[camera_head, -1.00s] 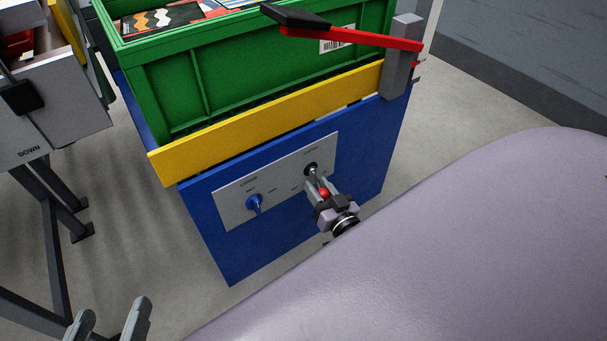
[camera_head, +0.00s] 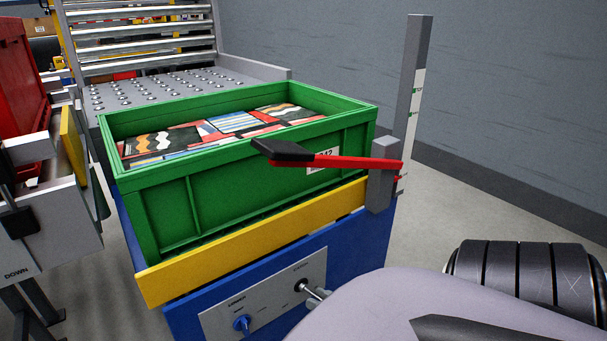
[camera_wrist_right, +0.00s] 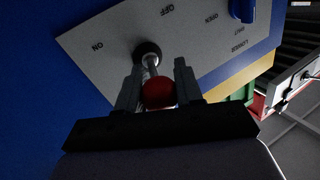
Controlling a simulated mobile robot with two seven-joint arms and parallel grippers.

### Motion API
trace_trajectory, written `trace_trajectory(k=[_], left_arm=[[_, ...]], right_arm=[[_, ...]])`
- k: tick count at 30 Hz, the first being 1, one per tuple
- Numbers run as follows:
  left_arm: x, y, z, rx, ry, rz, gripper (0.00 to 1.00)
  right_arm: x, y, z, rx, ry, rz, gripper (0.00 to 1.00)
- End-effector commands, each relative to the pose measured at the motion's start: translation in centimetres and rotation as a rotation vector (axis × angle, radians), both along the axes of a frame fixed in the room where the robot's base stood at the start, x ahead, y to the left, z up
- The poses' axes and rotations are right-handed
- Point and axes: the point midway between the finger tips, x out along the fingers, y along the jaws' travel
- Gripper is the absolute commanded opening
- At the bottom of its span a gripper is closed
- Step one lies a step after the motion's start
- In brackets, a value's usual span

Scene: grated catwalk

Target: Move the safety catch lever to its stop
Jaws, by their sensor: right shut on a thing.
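A grey panel (camera_head: 222,318) on the blue cabinet carries a small metal lever (camera_head: 301,287) with a round dark base. In the right wrist view the lever (camera_wrist_right: 151,62) ends in a red ball (camera_wrist_right: 158,93), with ON and OFF marks around its base. My right gripper (camera_wrist_right: 157,88) is shut on this ball, one finger on each side. In the head view the right gripper (camera_head: 319,294) is mostly hidden behind my arm. A red lever (camera_head: 345,161) with a black grip (camera_head: 282,151) crosses in front of the green crate. My left gripper is out of view.
The green crate (camera_head: 230,195) of patterned items stands above a yellow bar (camera_head: 250,240). A grey post (camera_head: 413,90) rises at the right, before a grey wall (camera_head: 510,80).

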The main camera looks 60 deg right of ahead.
Motion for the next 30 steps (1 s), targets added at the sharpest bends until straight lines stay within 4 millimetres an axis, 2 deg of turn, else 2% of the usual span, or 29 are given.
trace_trajectory(k=[9, 28, 29, 30], left_arm=[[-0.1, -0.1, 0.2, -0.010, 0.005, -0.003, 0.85], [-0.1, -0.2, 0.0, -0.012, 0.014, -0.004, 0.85], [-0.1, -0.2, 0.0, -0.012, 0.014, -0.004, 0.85], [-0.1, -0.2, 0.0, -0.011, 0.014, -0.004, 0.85]], right_arm=[[-0.7, -1.6, 0.0, 0.001, 0.000, -0.025, 0.05], [-0.7, -1.9, 0.0, 0.001, -0.002, -0.026, 0.05], [-0.7, -1.9, 0.0, 0.001, -0.002, -0.026, 0.42], [-0.7, -1.9, 0.0, 0.001, -0.002, -0.026, 0.55]])
